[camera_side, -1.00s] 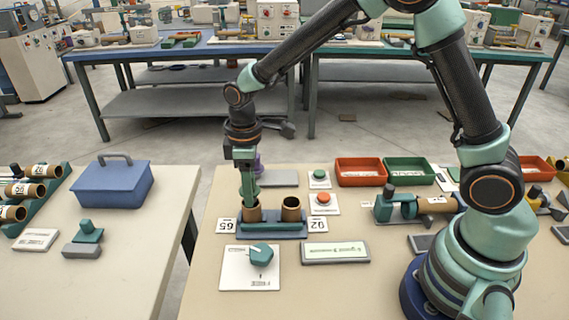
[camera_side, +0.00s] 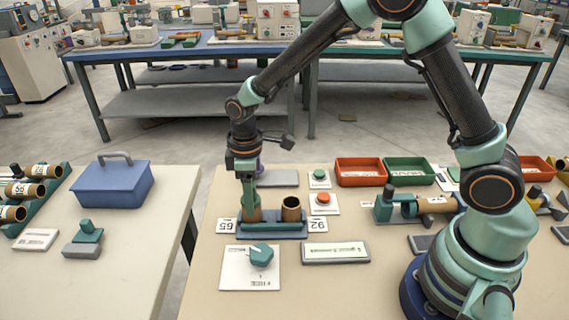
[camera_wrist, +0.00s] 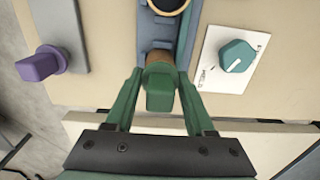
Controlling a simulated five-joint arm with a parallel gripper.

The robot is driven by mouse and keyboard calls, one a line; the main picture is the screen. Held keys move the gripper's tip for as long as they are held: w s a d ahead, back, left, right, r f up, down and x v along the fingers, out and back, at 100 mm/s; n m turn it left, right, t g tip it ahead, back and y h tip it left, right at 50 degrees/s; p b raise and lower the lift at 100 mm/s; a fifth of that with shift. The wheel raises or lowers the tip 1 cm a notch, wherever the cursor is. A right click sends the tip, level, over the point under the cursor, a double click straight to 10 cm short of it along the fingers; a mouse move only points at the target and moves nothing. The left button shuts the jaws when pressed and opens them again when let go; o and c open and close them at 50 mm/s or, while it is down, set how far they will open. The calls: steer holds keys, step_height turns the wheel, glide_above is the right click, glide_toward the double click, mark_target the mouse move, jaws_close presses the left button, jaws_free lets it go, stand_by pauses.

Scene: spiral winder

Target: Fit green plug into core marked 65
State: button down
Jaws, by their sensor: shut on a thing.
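My gripper (camera_side: 251,208) is shut on the green plug (camera_wrist: 161,88), with one finger on each side of it in the wrist view. The plug is over the mouth of the brown core marked 65 (camera_side: 253,215), which stands upright at the left of the blue-grey holder (camera_side: 275,227). In the wrist view the core (camera_wrist: 160,56) shows just beyond the plug, and the two appear to meet. How deep the plug sits is hidden by the plug and fingers. The 65 card (camera_side: 228,226) lies left of the holder.
A second open core (camera_side: 291,210) stands right of the first, with its own number card (camera_side: 317,224). A white card with a teal knob (camera_side: 261,254) lies in front. A purple plug (camera_wrist: 38,64) is on a grey plate behind. Red and green trays (camera_side: 360,172) stand back right.

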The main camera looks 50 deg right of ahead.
steer(key=shift+c, duration=0.9)
jaws_free()
step_height(320, 180, up, 12)
steer(key=shift+r, duration=0.1)
steer(key=s+d+r+m+t, duration=0.5)
steer(key=s+d+r+m, duration=0.2)
steer(key=s+d+m, duration=0.2)
steer(key=s+d, duration=0.2)
steer(key=s, duration=0.2)
steer(key=shift+s+t, duration=0.15)
steer(key=shift+t, duration=0.15)
